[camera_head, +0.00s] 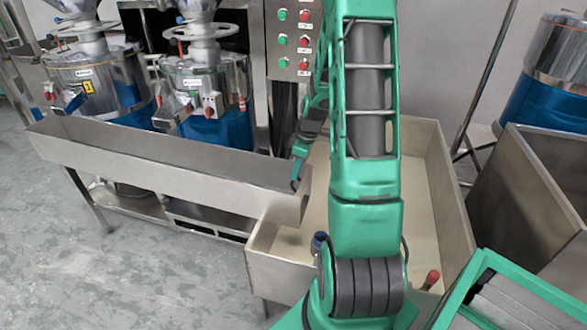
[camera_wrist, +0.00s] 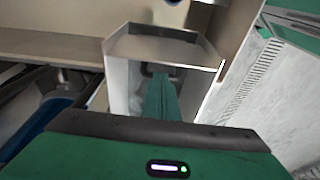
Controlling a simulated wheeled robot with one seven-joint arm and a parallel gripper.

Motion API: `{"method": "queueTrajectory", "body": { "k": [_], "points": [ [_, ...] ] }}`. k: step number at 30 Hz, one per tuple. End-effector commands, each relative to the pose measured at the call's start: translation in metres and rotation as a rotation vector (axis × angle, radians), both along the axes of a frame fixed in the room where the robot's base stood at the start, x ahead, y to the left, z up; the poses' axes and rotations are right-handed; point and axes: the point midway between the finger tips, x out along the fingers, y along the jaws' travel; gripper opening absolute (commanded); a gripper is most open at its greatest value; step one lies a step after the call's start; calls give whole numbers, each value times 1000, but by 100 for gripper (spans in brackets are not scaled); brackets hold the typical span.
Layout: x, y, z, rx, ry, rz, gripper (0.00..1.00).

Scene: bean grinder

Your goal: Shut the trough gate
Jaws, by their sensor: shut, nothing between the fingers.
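The long metal trough (camera_head: 160,155) slopes across the left of the head view, its right end over a pale-floored metal bin. My gripper (camera_head: 294,182) is at that right end, its tip by the trough's end edge. In the wrist view my gripper (camera_wrist: 160,74) shows as narrow green fingers, closed together with nothing held, reaching into a grey metal channel (camera_wrist: 122,85). A grey metal plate (camera_wrist: 165,50) crosses the channel just past the fingertips. I cannot tell whether this plate is the gate, or whether the fingers touch it.
Blue-and-steel grinders (camera_head: 205,95) stand behind the trough, and a button panel (camera_head: 292,40) stands behind the bin. Another metal bin (camera_head: 525,190) is at right. Grey floor (camera_head: 130,275) is open at front left.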

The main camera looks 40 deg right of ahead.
Motion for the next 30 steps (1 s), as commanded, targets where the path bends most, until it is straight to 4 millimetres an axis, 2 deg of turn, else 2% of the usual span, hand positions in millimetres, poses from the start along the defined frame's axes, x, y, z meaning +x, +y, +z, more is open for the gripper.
{"method": "queueTrajectory", "body": {
  "k": [2, 10, 16, 20, 30],
  "points": [
    [-1, 1, -8, 1, 3, 0, 0],
    [-2, 1, -11, 2, 8, -1, 0],
    [-3, 1, -3, 0, 8, 0, 0],
    [-3, 1, 18, -4, 0, 3, 0],
    [-11, -7, 91, -8, -10, 8, 0]
  ]
}}
